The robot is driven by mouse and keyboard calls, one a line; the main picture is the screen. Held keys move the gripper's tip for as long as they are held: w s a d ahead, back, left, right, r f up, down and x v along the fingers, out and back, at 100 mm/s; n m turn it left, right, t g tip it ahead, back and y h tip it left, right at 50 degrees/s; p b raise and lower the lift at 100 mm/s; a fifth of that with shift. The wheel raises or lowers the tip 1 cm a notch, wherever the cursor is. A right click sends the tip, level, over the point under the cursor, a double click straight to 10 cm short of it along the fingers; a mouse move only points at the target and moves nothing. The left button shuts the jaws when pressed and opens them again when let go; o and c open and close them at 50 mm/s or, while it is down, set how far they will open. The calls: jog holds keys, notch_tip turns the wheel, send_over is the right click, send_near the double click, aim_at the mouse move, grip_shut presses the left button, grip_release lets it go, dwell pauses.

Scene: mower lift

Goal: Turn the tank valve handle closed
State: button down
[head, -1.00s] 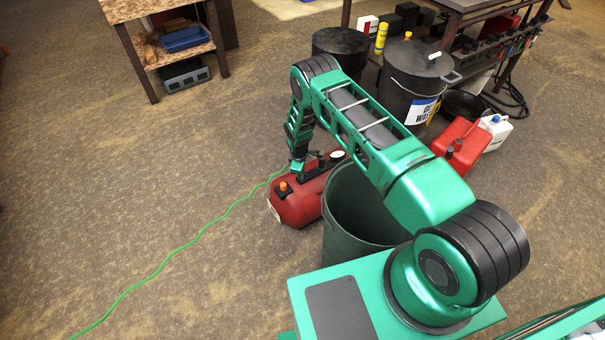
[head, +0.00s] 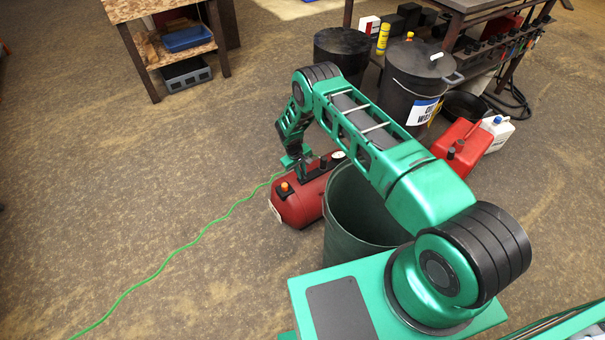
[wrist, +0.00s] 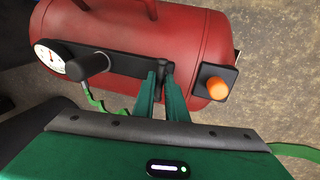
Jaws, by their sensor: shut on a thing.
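A red tank (head: 300,208) lies on the floor in the head view, and it fills the top of the wrist view (wrist: 135,25). A black bar on it (wrist: 125,58) carries a round white gauge (wrist: 50,58) and a black knob (wrist: 90,65). An orange knob (wrist: 217,88) on a black block sits to the right. The dark valve handle (wrist: 163,68) is at the bar's right end. My gripper (wrist: 162,88) is shut on this handle, its green fingers on both sides of it. The fingers hide much of the handle.
A dark green bin (head: 345,225) stands right beside the tank, under my arm. A green hose (head: 180,250) runs across the floor to the tank. A lidded black drum (head: 405,95) and a red can (head: 460,145) stand at right. The floor at left is clear.

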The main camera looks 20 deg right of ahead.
jog(key=shift+w+r, duration=0.15)
jog(key=shift+w, duration=0.2)
jog(key=c, duration=1.8)
grip_release()
jog(key=shift+s, duration=0.2)
notch_tip(320, 180, up, 10)
jog(key=a, duration=0.2)
jog(key=shift+s+r, duration=0.15)
jog(key=shift+s, duration=0.15)
